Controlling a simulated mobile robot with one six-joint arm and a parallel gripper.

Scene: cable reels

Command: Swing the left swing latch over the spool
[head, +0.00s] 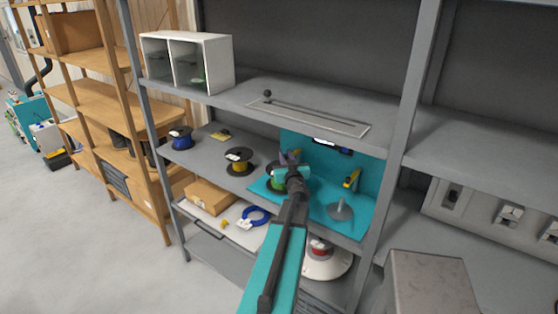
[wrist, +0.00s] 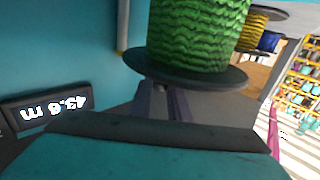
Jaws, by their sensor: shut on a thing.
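The green spool (head: 277,177) stands on a teal fixture (head: 340,227) on the middle shelf, partly hidden behind my gripper (head: 291,158). In the wrist view the green spool (wrist: 198,35) fills the top, with its black flange. My gripper (wrist: 165,102) shows there close to that flange, its fingers nearly together. It is shut on a small part that is mostly hidden; from its place beside the spool I take this for the left swing latch.
A digital display (head: 335,146) is on the teal back panel; it appears upside down in the wrist view (wrist: 47,108). A yellow spool (head: 238,161) and a blue spool (head: 181,138) stand to the left. The upper shelf (head: 265,92) and grey uprights bound the space.

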